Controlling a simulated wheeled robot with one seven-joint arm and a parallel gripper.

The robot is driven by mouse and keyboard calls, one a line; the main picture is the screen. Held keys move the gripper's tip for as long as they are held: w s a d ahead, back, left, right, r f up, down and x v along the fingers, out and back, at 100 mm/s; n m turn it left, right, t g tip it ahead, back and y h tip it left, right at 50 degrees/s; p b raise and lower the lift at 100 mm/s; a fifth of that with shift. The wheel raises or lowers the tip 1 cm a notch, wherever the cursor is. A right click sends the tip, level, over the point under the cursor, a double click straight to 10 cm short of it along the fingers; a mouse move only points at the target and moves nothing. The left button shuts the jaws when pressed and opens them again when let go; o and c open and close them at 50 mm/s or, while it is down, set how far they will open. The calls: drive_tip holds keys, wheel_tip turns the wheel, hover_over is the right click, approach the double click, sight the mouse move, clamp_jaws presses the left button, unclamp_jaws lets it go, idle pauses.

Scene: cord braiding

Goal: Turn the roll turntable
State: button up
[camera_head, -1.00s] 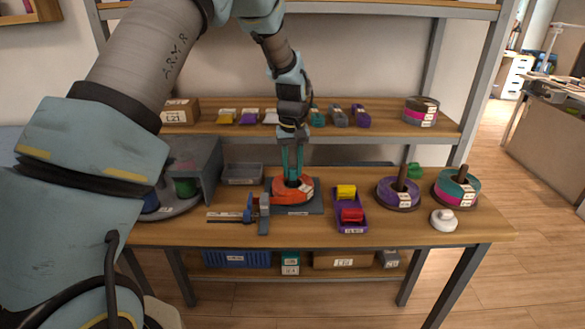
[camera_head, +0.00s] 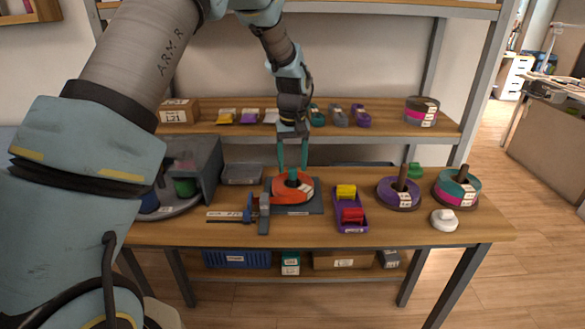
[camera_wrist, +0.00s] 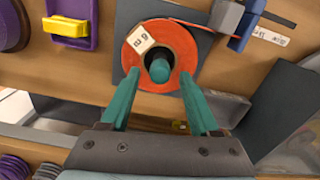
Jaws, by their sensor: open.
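A round grey turntable (camera_head: 172,211) with coloured rolls stands at the left of the bench, partly hidden by a grey housing (camera_head: 208,166) and my arm. An orange disc (camera_head: 291,189) with a white label and a teal knob (camera_head: 294,174) sits on a dark grey base (camera_head: 313,209) at mid bench. My gripper (camera_head: 292,166) is open and empty over this disc. In the wrist view, the teal fingers of my gripper (camera_wrist: 159,84) spread to either side of the teal knob (camera_wrist: 160,71), apart from it. The orange disc (camera_wrist: 185,45) shows beneath.
A purple tray (camera_head: 350,228) with yellow and red pieces is to the right. Two spindles with rolls (camera_head: 399,192) (camera_head: 457,188) and a white knobbed piece (camera_head: 444,219) stand further right. A shelf (camera_head: 240,130) runs behind.

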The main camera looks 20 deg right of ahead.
wheel_tip(320, 180, up, 9)
drive_tip(key=b, duration=0.1)
drive_tip(key=shift+r+b, duration=0.2)
drive_tip(key=shift+b, duration=0.15)
